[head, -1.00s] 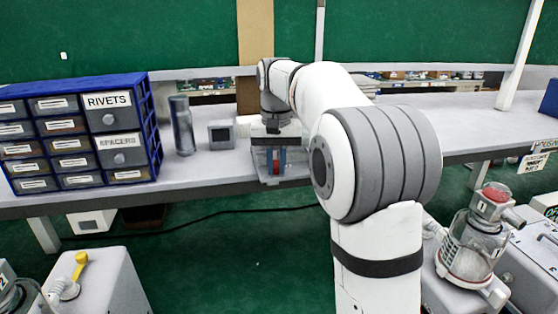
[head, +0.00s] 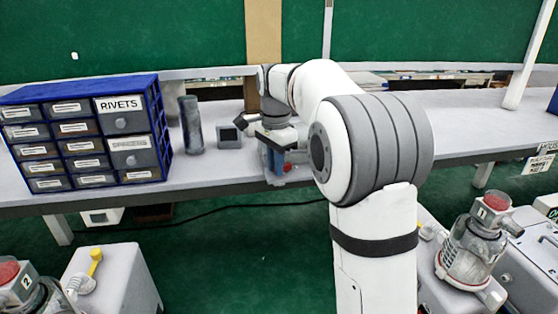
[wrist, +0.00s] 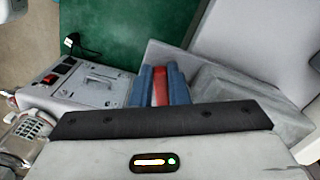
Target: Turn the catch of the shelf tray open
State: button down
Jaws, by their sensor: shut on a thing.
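The shelf tray is a grey, partly see-through box on the bench's front edge; it shows in the wrist view (wrist: 225,88) to the right of my fingers. Its red catch (wrist: 160,86) sits between my two blue fingers. My gripper (wrist: 162,80) is shut on the catch, one finger on each side. In the head view my gripper (head: 274,160) points down at the bench edge, its hand tilted. Only a little red shows there, and my arm and hand hide much of the tray.
A blue drawer cabinet (head: 85,135), a grey cylinder (head: 191,125) and a small grey box (head: 230,136) stand left of my gripper on the bench (head: 225,170). Pump units (head: 476,245) stand on the floor at lower right and lower left.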

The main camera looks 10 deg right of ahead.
jog(key=m, duration=0.2)
jog(key=w+m+p, duration=0.1)
jog(key=m, duration=0.1)
jog(key=shift+a+m, duration=0.1)
jog(key=shift+m, duration=0.3)
dwell(0.4)
jog(key=c, duration=1.4)
grip_release()
notch_tip(320, 180, up, 8)
jog(key=p, duration=0.2)
jog(key=shift+s, duration=0.1)
